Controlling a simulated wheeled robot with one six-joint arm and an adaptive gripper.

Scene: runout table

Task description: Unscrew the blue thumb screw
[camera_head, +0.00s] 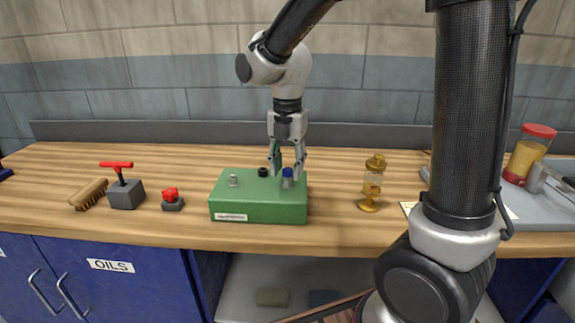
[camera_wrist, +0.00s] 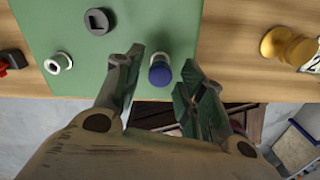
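The blue thumb screw (camera_head: 287,173) stands upright near the right end of the green box (camera_head: 258,212). In the wrist view its blue cap (camera_wrist: 161,72) shows with a pale collar beside it. My gripper (camera_head: 287,168) points down over that end of the box. In the wrist view my gripper (camera_wrist: 163,70) has its two fingers apart, one on each side of the blue cap. Gaps show between the cap and both fingers, so it is not gripped. The label on the front of the box is too small to read.
A pale metal fitting (camera_head: 233,180) and a black knob (camera_head: 263,172) also stand on the box. A red valve (camera_head: 171,199), a red-handled block (camera_head: 125,190) and a brush (camera_head: 89,194) lie left. A brass oiler (camera_head: 371,184) stands right. Bare wood lies between them.

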